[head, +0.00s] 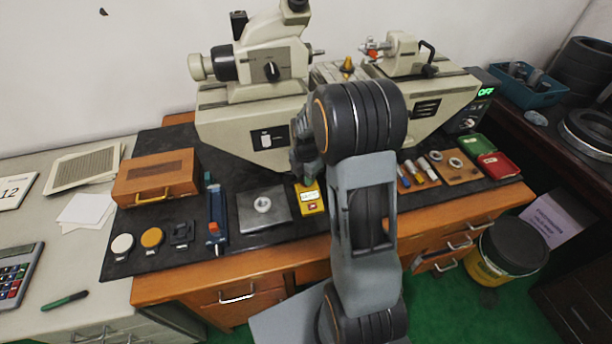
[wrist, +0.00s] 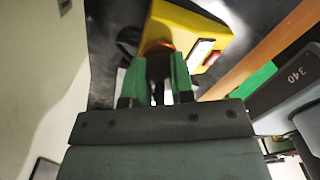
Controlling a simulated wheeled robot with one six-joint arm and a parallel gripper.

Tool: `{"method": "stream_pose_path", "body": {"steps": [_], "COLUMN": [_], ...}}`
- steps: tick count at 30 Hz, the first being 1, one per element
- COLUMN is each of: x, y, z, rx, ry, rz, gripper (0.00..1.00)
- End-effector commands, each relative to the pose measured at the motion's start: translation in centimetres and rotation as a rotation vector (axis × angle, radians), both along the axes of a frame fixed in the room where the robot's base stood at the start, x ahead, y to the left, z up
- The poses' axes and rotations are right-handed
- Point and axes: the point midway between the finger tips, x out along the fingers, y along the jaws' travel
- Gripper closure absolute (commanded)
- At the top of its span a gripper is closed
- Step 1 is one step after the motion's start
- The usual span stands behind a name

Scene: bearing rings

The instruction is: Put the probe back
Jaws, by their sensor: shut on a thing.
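My gripper (wrist: 165,75) shows in the wrist view with its two green fingers shut on a small dark thing with an orange-brown end (wrist: 158,47). It appears to be the probe, but most of it is hidden between the fingers. A yellow block (wrist: 185,30) with a white label lies just beyond the fingertips. In the head view the yellow block (head: 310,198) lies on the black mat, in front of the large measuring machine. My gripper (head: 302,175) is just above or behind it, partly hidden by my arm. I cannot tell whether the held thing touches the block.
The beige machine (head: 245,120) stands close behind my gripper. A grey plate with a ring (head: 264,222) and a blue tool (head: 216,215) lie to the left. A wooden board with rings (head: 468,175) and green and red boxes (head: 498,165) lie to the right.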

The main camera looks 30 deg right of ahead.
Motion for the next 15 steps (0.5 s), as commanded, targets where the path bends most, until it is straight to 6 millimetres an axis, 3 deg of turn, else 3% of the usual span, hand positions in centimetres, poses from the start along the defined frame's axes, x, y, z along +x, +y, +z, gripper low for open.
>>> {"method": "stream_pose_path", "body": {"steps": [9,10,15], "x": [0.00,0.00,0.00], "y": [0.00,0.00,0.00], "z": [-0.38,-0.34,-0.33], "rx": [0.000,0.000,0.000], "ry": [0.000,0.000,0.000], "rz": [0.000,0.000,0.000], "gripper": [1.00,0.75,0.59]}}
